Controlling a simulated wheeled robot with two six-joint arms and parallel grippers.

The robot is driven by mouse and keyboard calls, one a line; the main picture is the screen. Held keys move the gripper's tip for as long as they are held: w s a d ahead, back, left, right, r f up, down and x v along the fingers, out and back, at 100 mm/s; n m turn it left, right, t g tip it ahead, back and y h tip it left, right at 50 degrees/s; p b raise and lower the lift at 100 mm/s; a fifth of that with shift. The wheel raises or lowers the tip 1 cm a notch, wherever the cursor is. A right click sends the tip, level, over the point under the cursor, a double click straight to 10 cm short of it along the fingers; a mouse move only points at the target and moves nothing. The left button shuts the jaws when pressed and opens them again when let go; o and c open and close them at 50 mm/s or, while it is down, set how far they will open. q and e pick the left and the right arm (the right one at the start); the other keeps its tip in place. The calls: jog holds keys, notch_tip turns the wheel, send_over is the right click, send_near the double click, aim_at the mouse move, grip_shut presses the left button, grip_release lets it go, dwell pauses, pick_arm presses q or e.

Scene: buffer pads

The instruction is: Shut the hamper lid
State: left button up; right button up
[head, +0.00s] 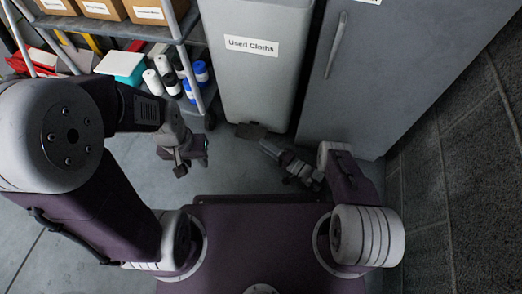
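The hamper is a tall light-grey bin (258,78) with a "Used Cloths" label (251,46), upright at the top centre of the head view. Its top runs out of the picture, so its lid is hidden. A small dark flat piece (250,131) shows at the foot of its front, perhaps a pedal. My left gripper (179,168) hangs over the floor, left of and in front of the hamper, apart from it. My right gripper (266,146) points left near the dark piece. I cannot tell if they touch. The fingers of both grippers are too small to read.
A grey cabinet (385,75) with a handle (336,45) stands right of the hamper. A dark block wall (455,160) closes the right side. Bare floor (228,178) lies in front.

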jog(key=shift+s+d, duration=0.35)
jog(key=shift+d, duration=0.15)
pick_arm(q)
jog(key=shift+s+d, duration=0.15)
jog(key=shift+s, duration=0.15)
